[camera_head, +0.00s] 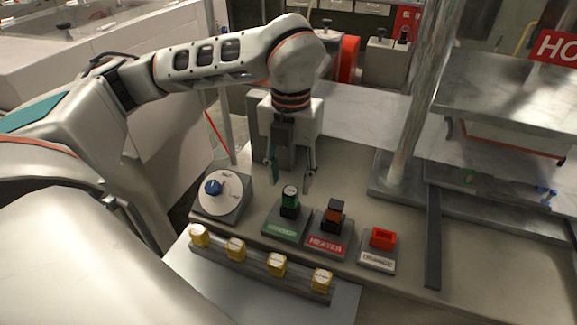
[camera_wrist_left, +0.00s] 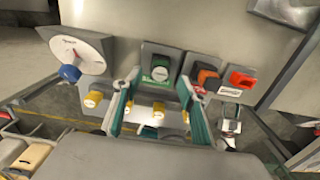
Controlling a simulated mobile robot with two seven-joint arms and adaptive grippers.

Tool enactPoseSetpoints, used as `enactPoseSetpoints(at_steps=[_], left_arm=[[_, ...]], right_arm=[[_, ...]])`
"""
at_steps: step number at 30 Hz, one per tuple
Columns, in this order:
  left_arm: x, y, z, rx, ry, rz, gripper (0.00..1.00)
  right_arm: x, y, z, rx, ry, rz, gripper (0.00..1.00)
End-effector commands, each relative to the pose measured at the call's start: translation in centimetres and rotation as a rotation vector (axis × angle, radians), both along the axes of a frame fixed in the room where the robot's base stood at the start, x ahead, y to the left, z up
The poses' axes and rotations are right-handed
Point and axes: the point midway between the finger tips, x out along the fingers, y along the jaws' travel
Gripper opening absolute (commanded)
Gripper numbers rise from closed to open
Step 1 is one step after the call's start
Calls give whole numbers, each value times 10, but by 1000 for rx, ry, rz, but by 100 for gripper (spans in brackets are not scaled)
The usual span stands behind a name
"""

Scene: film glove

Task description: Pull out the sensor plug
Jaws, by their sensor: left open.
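My right gripper does not show.
A dial with a blue knob (camera_head: 213,188) sits left of the plugs. A rail (camera_head: 258,268) with several yellow knobs runs along the front edge. A metal post (camera_head: 412,110) rises at the right of the bench.

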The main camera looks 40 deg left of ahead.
Motion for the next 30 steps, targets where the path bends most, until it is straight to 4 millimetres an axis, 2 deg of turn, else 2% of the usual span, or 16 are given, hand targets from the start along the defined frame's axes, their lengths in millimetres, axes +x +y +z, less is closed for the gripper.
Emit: enactPoseSetpoints(at_steps=[3,10,15,23,24,28,30], left_arm=[[-1,0,-20,0,5,0,42],[-1,0,-50,0,3,1,42],[0,0,-59,0,1,1,42],[0,0,-61,0,0,1,42],[0,0,-61,0,0,1,39],[0,0,-61,0,0,1,5],[0,0,-61,0,0,1,4]], right_arm=[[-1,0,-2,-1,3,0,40],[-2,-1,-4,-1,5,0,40],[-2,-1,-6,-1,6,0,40],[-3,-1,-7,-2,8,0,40],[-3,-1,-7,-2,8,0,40],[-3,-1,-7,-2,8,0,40],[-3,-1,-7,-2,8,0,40]])
